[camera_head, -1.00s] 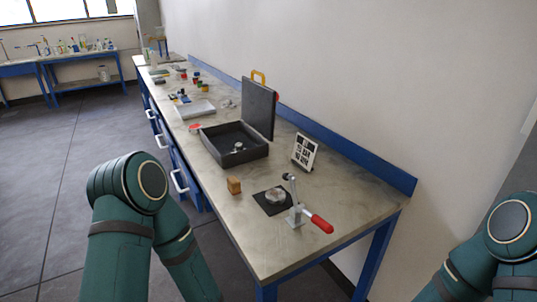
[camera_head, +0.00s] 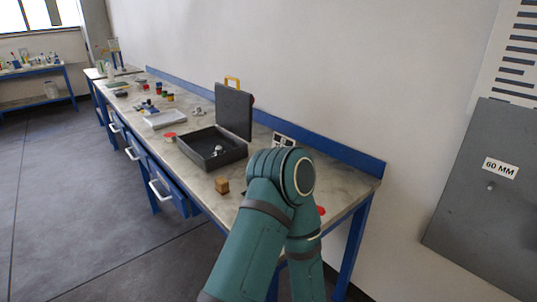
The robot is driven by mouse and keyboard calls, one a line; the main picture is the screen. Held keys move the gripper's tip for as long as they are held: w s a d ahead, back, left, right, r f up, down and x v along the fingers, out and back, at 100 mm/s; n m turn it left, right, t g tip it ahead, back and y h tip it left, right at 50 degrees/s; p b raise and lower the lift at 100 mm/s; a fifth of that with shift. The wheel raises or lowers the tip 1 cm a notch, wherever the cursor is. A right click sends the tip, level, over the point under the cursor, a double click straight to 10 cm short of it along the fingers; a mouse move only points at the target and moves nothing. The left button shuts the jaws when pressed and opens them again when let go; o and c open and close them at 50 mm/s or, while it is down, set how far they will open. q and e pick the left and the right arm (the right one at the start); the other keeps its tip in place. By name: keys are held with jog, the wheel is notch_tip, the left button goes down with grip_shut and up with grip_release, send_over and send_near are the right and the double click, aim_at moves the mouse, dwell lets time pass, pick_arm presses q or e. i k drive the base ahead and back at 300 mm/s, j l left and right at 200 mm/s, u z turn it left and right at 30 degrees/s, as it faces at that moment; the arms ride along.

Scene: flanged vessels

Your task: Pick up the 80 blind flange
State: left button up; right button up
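I cannot make out a part marked as the 80 blind flange. A small metallic piece (camera_head: 217,151) lies in the open dark case (camera_head: 236,158) on the bench; it is too small to identify. The round metal piece on a black mat by the clamp is hidden behind my green arm. Only the clamp's red handle tip (camera_head: 320,210) shows beside the arm. A grey panel (camera_head: 480,225) at the right carries a label (camera_head: 499,168) reading "60 MM". Neither gripper is in view.
The long bench (camera_head: 188,200) has blue drawers and runs along the wall. A wooden block (camera_head: 222,185) is near its front edge. A printed card (camera_head: 283,140) stands behind my arm. Small coloured items are at the far end. The floor (camera_head: 75,210) at left is clear.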

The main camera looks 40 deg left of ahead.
aim_at(219, 150)
jog(key=j+z, duration=0.1)
jog(key=z, duration=0.3)
jog(key=k+z, duration=0.15)
jog(key=z, duration=0.6)
jog(key=k+z, duration=0.15)
jog(key=z, duration=0.25)
jog(key=k+j+z, duration=0.15)
jog(key=z, duration=0.25)
jog(key=k+z, duration=0.2)
jog(key=z, duration=0.2)
jog(key=k+z, duration=0.25)
jog(key=z, duration=0.15)
jog(key=k+j+u, duration=0.25)
jog(key=k, duration=0.15)
jog(key=k+j+u, duration=0.55)
jog(key=u, duration=0.15)
jog(key=k+j+u, duration=0.25)
jog(key=j+u, duration=0.2)
